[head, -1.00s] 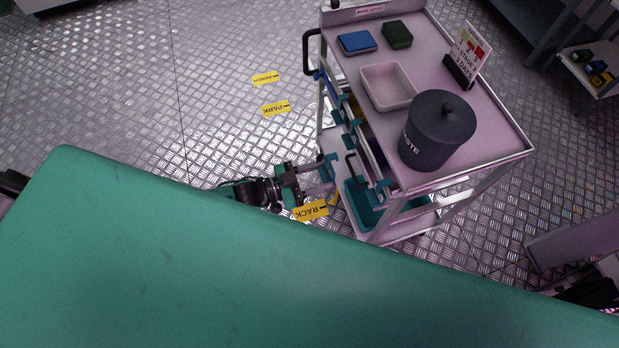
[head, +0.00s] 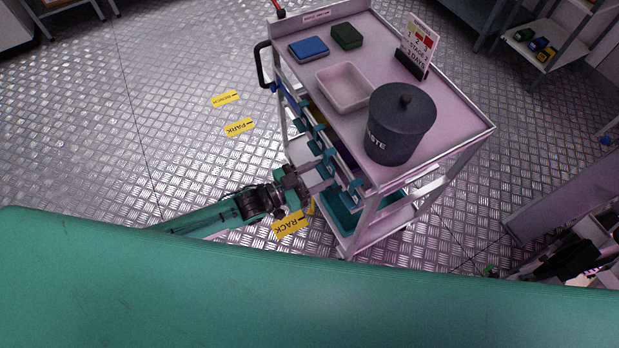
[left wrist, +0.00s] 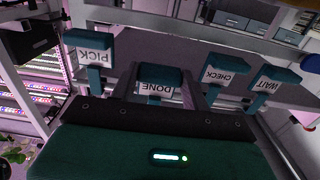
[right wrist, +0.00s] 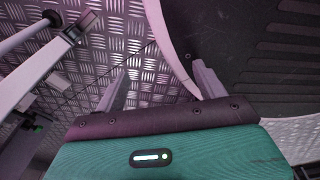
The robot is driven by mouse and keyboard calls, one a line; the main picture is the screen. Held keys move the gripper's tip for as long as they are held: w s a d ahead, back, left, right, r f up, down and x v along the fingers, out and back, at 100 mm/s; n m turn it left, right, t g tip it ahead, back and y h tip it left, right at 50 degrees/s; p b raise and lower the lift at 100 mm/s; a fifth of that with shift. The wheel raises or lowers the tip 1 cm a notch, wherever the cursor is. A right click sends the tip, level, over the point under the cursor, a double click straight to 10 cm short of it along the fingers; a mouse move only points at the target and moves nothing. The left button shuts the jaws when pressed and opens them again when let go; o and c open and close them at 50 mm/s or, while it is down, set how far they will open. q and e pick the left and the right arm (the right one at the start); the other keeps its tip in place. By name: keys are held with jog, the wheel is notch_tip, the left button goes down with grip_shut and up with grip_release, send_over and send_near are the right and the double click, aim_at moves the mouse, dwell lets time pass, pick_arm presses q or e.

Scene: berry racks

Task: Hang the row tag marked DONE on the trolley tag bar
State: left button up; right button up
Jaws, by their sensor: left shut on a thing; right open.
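The DONE tag (left wrist: 157,88) is teal with a white label, upside down in the left wrist view. My left gripper (left wrist: 156,86) is shut on it, one finger at each side. PICK (left wrist: 90,52), CHECK (left wrist: 222,76) and WAIT (left wrist: 272,84) tags are in the same row. In the head view my left gripper (head: 322,178) is at the trolley's near left side, by the teal tags (head: 328,163). I cannot tell whether the DONE tag rests on a bar. My right gripper (right wrist: 158,88) is open and empty, away from the trolley.
The trolley top (head: 345,125) carries a dark waste bin (head: 398,130), a pale tray (head: 343,98), blue (head: 308,49) and dark green (head: 347,36) boxes, and a sign stand (head: 418,45). Yellow floor labels, including RACK (head: 290,224), lie left of it.

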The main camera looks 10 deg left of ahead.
pick_arm(q)
jog(key=shift+b+x, duration=0.4)
jog(key=shift+x, duration=1)
jog(key=shift+f, duration=0.45)
jog(key=shift+f+b, duration=0.3)
jog(key=shift+b, duration=0.15)
jog(key=shift+a, duration=0.1)
jog(key=o, duration=0.9)
jog(key=shift+o, duration=0.4)
jog(key=shift+s, duration=0.1)
jog(key=shift+s+a+f, duration=0.1)
jog(key=shift+s+a, duration=0.05)
jog(key=shift+a, duration=0.15)
jog(key=b+v, duration=0.1)
jog(key=v, duration=1.2)
pick_arm(e)
jog(key=w, duration=0.1)
jog(key=w+a, duration=0.1)
jog(key=w, duration=0.1)
jog(key=w+r, duration=0.1)
jog(key=w, duration=0.1)
jog(key=shift+a, duration=0.25)
